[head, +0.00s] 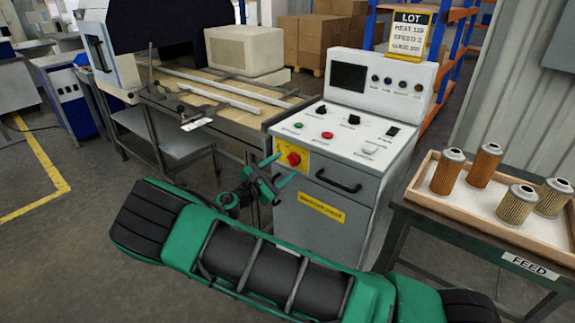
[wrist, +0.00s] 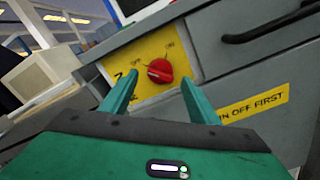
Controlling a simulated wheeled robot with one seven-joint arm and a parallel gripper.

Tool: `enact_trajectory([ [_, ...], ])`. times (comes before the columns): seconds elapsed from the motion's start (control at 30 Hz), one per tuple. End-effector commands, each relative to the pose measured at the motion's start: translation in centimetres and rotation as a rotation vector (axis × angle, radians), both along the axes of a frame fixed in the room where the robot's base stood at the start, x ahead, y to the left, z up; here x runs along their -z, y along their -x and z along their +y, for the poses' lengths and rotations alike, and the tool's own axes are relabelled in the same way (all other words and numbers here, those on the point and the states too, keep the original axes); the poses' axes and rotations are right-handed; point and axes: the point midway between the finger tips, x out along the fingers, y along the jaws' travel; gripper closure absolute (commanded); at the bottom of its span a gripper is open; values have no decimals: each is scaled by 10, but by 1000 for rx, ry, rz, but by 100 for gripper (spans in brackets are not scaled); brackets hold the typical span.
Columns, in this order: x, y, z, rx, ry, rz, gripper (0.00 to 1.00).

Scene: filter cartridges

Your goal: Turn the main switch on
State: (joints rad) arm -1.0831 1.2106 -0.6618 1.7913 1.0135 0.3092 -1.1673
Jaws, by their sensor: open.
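The main switch is a red rotary knob (head: 293,159) on a yellow plate at the upper left of the grey cabinet front. It also shows in the wrist view (wrist: 160,70), with small OFF and ON marks above it. A pale mark on the knob lies on its left side, nearer OFF. My gripper (head: 276,172) is open, in front of the plate. In the wrist view its teal fingers (wrist: 160,84) stand left and right of the knob, with nothing between them. I cannot tell whether the fingertips touch the plate.
The control cabinet (head: 325,225) has a dark handle (head: 338,182), a sloped button panel and a LOT sign (head: 410,33). A feed tray (head: 480,220) with several filter cartridges stands at the right. A conveyor table (head: 215,105) is behind on the left.

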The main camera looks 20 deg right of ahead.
Motion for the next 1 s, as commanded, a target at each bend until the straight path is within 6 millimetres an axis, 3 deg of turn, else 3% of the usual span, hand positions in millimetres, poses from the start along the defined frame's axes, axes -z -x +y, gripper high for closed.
enact_trajectory([
  [0.23,0,-15,-21,-1,0,0,45],
  [0.6,0,-18,-24,0,0,0,45],
  [0.77,0,-18,-24,0,0,0,83],
  [1.0,0,-18,-24,0,-5,-7,85],
])
